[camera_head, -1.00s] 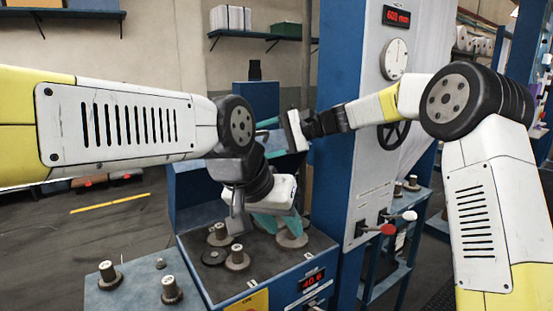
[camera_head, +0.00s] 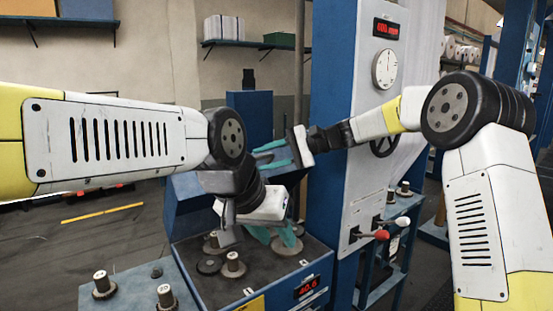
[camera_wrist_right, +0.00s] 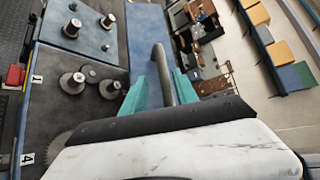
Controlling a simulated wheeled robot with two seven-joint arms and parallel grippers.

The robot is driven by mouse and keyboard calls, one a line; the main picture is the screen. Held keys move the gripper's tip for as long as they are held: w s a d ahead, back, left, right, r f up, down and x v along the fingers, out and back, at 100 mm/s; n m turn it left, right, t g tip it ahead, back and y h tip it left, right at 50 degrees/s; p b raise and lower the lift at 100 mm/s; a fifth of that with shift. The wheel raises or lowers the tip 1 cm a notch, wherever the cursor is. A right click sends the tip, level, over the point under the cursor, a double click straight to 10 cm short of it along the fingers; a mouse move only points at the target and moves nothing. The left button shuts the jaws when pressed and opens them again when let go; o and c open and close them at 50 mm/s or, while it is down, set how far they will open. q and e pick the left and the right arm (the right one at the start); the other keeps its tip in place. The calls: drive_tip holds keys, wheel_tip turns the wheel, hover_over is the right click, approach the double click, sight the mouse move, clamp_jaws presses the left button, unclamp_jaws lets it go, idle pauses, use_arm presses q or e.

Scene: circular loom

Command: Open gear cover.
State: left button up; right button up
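The gear box (camera_head: 225,291) is an open blue box with several dark gears (camera_head: 232,265) on its grey inner plate. Its blue gear cover (camera_head: 186,206) stands raised at the back and shows as a blue panel in the right wrist view (camera_wrist_right: 146,32). My right gripper (camera_head: 270,153) is behind the box, level with the cover. In the right wrist view a grey bar handle (camera_wrist_right: 163,72) lies between its teal fingers, which appear closed on it. My left gripper (camera_head: 272,236) points down over the gears, with its teal fingers apart. It hides part of the cover and gears.
A blue side table (camera_head: 130,285) with loose gears (camera_head: 104,285) stands at the left. A tall blue and white machine column (camera_head: 352,150) with a gauge and red and white levers (camera_head: 381,235) stands at the right. Open floor lies at the left.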

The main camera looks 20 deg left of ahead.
drive_tip(key=w+d+r, duration=0.1)
drive_tip(key=d+r, duration=0.3)
drive_tip(key=d, duration=0.2)
drive_tip(key=shift+w+d+r, duration=0.2)
drive_tip(key=shift+w+r, duration=0.05)
drive_tip(key=shift+w, duration=0.15)
drive_tip(key=shift+f, duration=0.25)
idle(0.5)
